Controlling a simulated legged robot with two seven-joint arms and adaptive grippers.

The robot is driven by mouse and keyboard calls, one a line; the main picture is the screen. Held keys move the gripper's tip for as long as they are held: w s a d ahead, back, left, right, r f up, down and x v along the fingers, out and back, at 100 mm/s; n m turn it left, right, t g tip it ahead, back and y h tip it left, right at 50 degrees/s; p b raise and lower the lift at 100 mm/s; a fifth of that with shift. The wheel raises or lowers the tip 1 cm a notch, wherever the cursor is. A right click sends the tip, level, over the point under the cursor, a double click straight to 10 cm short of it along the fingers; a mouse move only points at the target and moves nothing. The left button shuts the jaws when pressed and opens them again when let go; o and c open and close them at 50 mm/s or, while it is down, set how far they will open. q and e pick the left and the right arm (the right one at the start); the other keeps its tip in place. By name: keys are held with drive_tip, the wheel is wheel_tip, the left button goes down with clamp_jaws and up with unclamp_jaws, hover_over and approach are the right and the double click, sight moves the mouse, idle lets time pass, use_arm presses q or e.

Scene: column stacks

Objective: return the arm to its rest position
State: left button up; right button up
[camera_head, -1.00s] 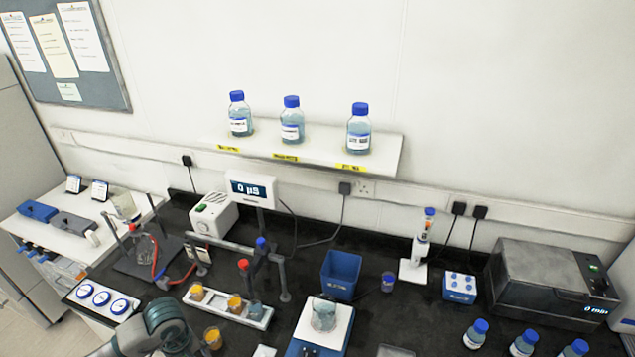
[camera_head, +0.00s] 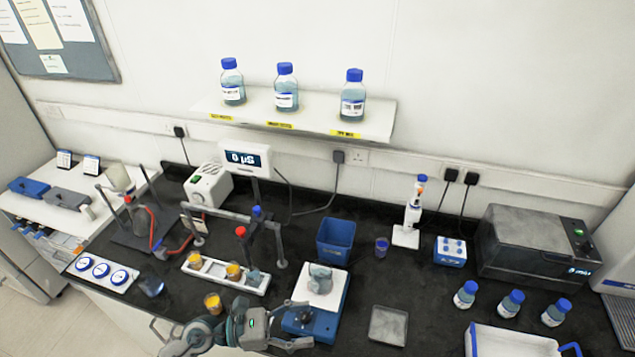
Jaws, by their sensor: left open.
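My left gripper (camera_head: 300,325) is in the lower middle of the head view, with its arm coming in from the bottom left. Its fingers are apart and point right, over or near the front of the blue balance (camera_head: 330,325). I see nothing held between them. A grey-blue beaker (camera_head: 320,277) stands on the balance's white plate, beyond the fingers. A cup with orange contents (camera_head: 213,303) stands just left of and behind the gripper, outside the white rack (camera_head: 215,280). My right gripper is not in view.
A dark clamp stand (camera_head: 279,245) rises behind the rack. A blue bin (camera_head: 335,238) stands behind the balance. A grey square tray (camera_head: 388,326) lies to its right. Several blue-capped bottles (camera_head: 510,304) stand at the right. A white tray (camera_head: 480,345) is at the bottom right.

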use_arm(q)
drive_tip(key=w+a+r+n+t+y, duration=0.25)
drive_tip(key=w+a+n+t, duration=0.2)
drive_tip(key=n+t, duration=0.65)
drive_tip(key=w+a+r+n+t+y, duration=0.1)
drive_tip(key=w+a+n+t+y, duration=0.45)
drive_tip(key=n, duration=0.95)
drive_tip(key=s+a+f+n+g+y, duration=0.1)
drive_tip(key=a+f+n+g+y, duration=0.1)
drive_tip(key=a+f+n+y, duration=0.5)
drive_tip(key=s+a+f+n+g+y, duration=0.2)
drive_tip(key=a+f+n+y, duration=0.1)
drive_tip(key=f+n, duration=0.65)
drive_tip(key=s+d+f+n+g, duration=0.1)
drive_tip(key=s+f+n+g, duration=0.85)
drive_tip(key=s+f, duration=0.85)
drive_tip(key=s+f+m+g+b, duration=0.2)
drive_tip(key=s+f+g, duration=0.1)
drive_tip(key=f, duration=2.4)
drive_tip(key=s+a+f+g, duration=0.1)
drive_tip(key=s+a+f, duration=0.2)
drive_tip(key=s+f, duration=1.3)
drive_tip(key=shift+s+f+b, duration=0.3)
drive_tip(key=shift+s, duration=0.35)
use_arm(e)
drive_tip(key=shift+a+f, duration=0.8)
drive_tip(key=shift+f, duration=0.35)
